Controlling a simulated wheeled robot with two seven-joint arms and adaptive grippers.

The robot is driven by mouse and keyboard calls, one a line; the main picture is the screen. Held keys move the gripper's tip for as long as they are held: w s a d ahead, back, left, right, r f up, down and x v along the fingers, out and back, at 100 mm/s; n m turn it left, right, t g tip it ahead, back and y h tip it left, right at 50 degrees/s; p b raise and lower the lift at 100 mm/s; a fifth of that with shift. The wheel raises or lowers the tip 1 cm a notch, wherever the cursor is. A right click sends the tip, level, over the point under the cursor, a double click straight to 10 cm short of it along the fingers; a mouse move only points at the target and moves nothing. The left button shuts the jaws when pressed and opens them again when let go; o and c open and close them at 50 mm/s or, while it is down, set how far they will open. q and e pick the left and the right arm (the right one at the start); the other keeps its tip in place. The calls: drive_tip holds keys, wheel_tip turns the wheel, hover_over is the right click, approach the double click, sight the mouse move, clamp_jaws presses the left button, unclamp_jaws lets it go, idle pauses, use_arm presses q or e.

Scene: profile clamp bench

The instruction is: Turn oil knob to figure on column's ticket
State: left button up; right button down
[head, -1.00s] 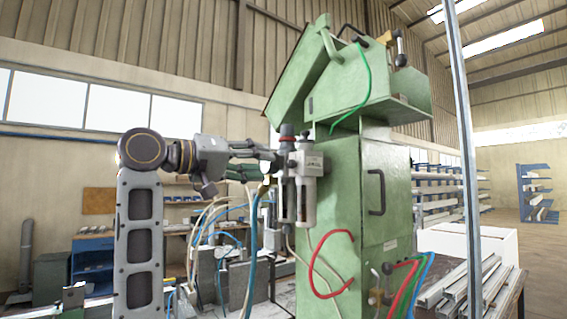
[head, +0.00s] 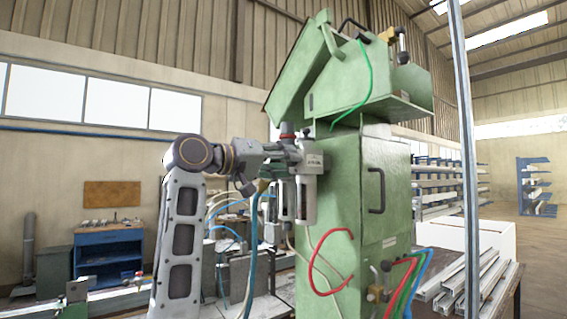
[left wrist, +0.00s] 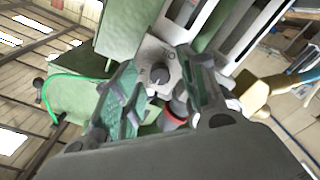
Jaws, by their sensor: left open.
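The oil knob (left wrist: 159,76) is a small dark knob on the pale, marked top of a unit in the left wrist view. The two units with clear bowls hang on the green column (head: 340,215); the pale one (head: 308,195) is nearest the column. My left gripper (head: 291,157) is at the top of these units and hides part of them. In the left wrist view its open fingers (left wrist: 165,82) stand on either side of the knob; I cannot tell whether they touch it. A small pale label (head: 390,243) is on the column, too small to read.
A dark knob with a red ring (left wrist: 174,113) is close beside the fingers. A red hose (head: 318,275) loops on the column's front, and a blue hose (head: 253,250) hangs below the gripper. A metal post (head: 467,160) stands at right.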

use_arm(q)
clamp_jaws()
use_arm(e)
drive_tip(key=shift+a, duration=0.1)
